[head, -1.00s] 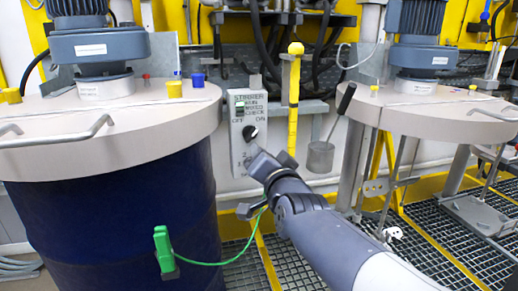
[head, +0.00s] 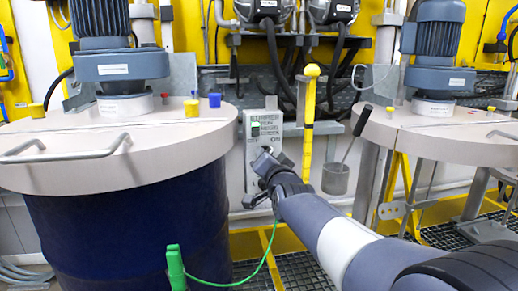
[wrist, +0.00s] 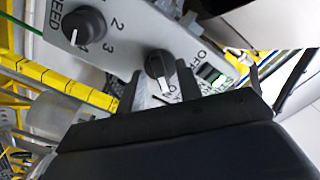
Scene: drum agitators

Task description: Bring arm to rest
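My gripper (head: 266,162) is in front of the grey stirrer control box (head: 252,177) on the back wall. It covers part of the box's face in the head view. In the wrist view, my gripper's dark fingers (wrist: 160,92) stand apart, with the black OFF/ON knob (wrist: 159,65) just beyond the gap between them. I cannot tell whether a finger touches it. A second black knob, the speed knob (wrist: 84,26), sits beside it with numbers around it. My arm reaches in from the lower right.
A blue drum (head: 130,225) with a pale lid and motor stands left; a green clamp (head: 175,265) with a green wire hangs before it. A yellow post (head: 308,115) and a hanging metal cup (head: 336,178) are right of the box. Another lidded agitator (head: 435,130) stands further right.

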